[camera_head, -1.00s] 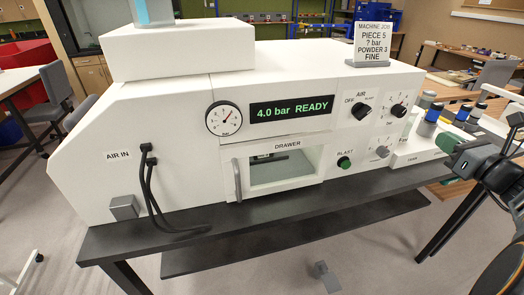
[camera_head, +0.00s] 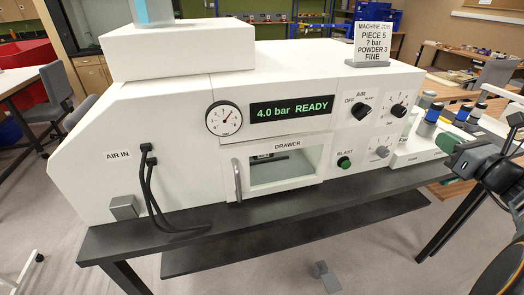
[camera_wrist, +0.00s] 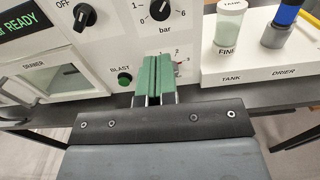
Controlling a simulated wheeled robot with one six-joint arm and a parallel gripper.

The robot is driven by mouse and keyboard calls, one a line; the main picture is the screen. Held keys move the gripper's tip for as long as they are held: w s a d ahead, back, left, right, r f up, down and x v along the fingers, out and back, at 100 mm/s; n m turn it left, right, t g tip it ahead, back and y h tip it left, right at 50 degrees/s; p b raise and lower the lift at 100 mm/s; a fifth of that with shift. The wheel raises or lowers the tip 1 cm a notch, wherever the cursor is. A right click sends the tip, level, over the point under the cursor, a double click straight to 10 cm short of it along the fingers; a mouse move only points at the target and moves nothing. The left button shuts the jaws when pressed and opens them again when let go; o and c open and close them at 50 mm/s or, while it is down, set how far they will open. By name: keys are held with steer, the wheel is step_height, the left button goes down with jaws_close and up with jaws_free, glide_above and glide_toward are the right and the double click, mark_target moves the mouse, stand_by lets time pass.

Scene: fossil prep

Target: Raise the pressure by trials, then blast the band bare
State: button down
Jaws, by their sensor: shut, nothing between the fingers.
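The white blasting cabinet stands on a dark bench. Its display (camera_head: 291,109) reads "4.0 bar READY", with a round gauge (camera_head: 224,118) to its left. The drawer (camera_head: 280,168) is shut, and something dark shows dimly behind its window. The AIR switch (camera_head: 361,110), the bar knob (camera_head: 398,110), the green BLAST button (camera_head: 344,162) and a grey selector (camera_head: 382,152) are on the right panel. The job card (camera_head: 373,42) reads "PIECE 5, ? bar, POWDER 3, FINE". My gripper (camera_wrist: 154,60), with green fingers shut and empty, is in front of the panel, partly hiding the selector.
A FINE tank jar (camera_wrist: 229,25) and a blue-topped drier (camera_wrist: 283,20) stand on a white base at the right. Black AIR IN hoses (camera_head: 148,190) hang at the left. A pedal (camera_head: 325,277) lies on the floor below the bench.

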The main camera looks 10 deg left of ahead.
steer(key=s+a+f+n+g, duration=0.4)
steer(key=a+f+n+g, duration=0.15)
steer(key=a+n, duration=0.3)
steer(key=s+a+f+n+g, duration=0.45)
steer(key=a+f+n, duration=0.2)
steer(key=a, duration=0.25)
steer(key=s+f+n+g+h, duration=0.2)
steer(key=s+f+n+h, duration=0.4)
steer(key=n, duration=1)
steer(key=s+a+h, duration=0.1)
steer(key=s, duration=0.1)
steer(key=shift+s+f+g+h, duration=0.25)
steer(key=shift+s+g+h, duration=0.05)
steer(key=shift+s, duration=0.05)
steer(key=shift+d, duration=0.1)
